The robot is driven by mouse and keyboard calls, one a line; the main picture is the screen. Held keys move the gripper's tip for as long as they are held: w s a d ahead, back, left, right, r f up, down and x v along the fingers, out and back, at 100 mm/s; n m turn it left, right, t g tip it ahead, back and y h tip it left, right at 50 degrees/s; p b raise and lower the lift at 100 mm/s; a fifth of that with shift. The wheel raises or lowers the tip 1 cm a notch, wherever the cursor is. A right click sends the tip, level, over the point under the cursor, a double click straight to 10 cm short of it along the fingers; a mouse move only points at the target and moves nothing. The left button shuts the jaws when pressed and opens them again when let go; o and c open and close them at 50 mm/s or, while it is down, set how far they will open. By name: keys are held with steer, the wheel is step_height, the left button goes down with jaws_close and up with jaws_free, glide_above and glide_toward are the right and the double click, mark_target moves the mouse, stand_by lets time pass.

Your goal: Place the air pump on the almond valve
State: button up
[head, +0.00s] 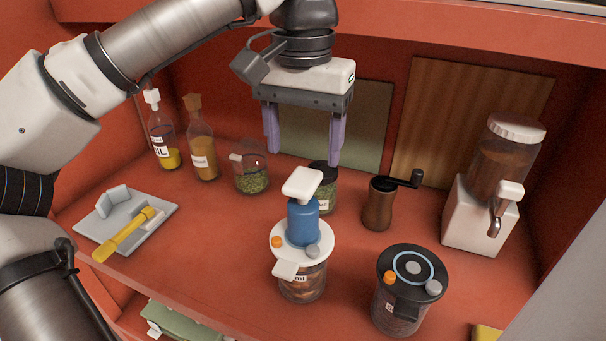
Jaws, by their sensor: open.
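The air pump (303,222) has a blue body and a white T-shaped handle. It stands upright on the white lid (283,243) of a clear canister (303,286) with brown contents that look like almonds; its label is partly covered. The valve under the pump is hidden. A second canister (397,308), to the right, has a black lid with a blue ring and a grey round centre. My gripper (304,152) is open and empty, with its purple fingers pointing down, above and behind the pump handle. It appears apart from the pump.
Two bottles (203,155) and a glass jar of green herbs (250,178) stand at back left. A dark-lidded jar (324,186) and a grinder (380,204) are behind the pump. A dispenser (480,215) stands right. A grey tray with a yellow tool (125,238) lies left.

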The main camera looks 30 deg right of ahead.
steer(key=shift+r, duration=0.9)
